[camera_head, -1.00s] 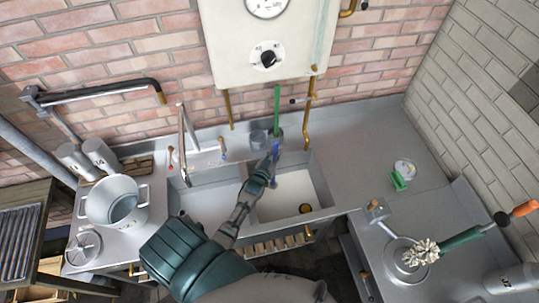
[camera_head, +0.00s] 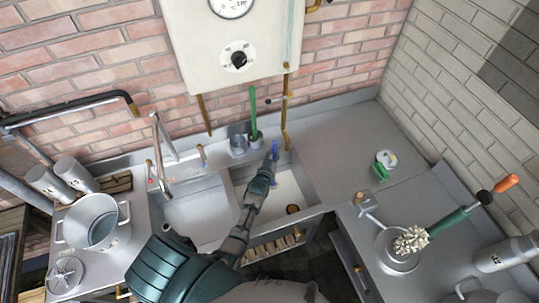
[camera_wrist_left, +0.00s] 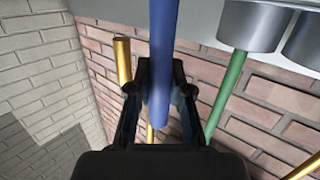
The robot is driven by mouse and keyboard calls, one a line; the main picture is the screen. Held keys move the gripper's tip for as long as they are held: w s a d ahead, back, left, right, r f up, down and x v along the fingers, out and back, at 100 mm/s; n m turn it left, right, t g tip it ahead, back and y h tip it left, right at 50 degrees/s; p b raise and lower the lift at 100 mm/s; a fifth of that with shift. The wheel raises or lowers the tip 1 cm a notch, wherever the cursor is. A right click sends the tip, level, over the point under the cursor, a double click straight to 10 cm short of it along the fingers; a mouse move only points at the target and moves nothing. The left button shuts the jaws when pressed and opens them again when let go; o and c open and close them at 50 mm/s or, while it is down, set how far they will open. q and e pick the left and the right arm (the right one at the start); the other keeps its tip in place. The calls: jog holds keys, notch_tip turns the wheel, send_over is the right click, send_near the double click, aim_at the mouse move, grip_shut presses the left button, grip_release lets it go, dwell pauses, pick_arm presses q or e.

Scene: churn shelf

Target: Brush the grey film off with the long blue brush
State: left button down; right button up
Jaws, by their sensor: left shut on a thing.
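My left gripper (camera_head: 268,170) is shut on the blue brush, whose handle (camera_head: 275,151) sticks up past the fingers, over the right sink basin. In the left wrist view the blue handle (camera_wrist_left: 162,60) runs between the two dark fingers (camera_wrist_left: 160,95). The brush's bristle end is hidden or too small to make out. I cannot make out the grey film. My right gripper is not in view.
A green-handled tool (camera_head: 254,112) stands in a grey cup behind the sink, beside another cup (camera_head: 238,146). A tap (camera_head: 160,145) rises on the left. A pot (camera_head: 95,222) stands at the far left. A white-bristled brush (camera_head: 412,240) lies at the right. The counter (camera_head: 335,145) is mostly clear.

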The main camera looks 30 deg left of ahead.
pick_arm(q)
jog(key=shift+s+a+p, duration=2)
jog(key=shift+s+a, duration=2)
jog(key=shift+s, duration=0.65)
jog(key=d, duration=0.6)
jog(key=shift+w, duration=0.45)
notch_tip(320, 180, up, 20)
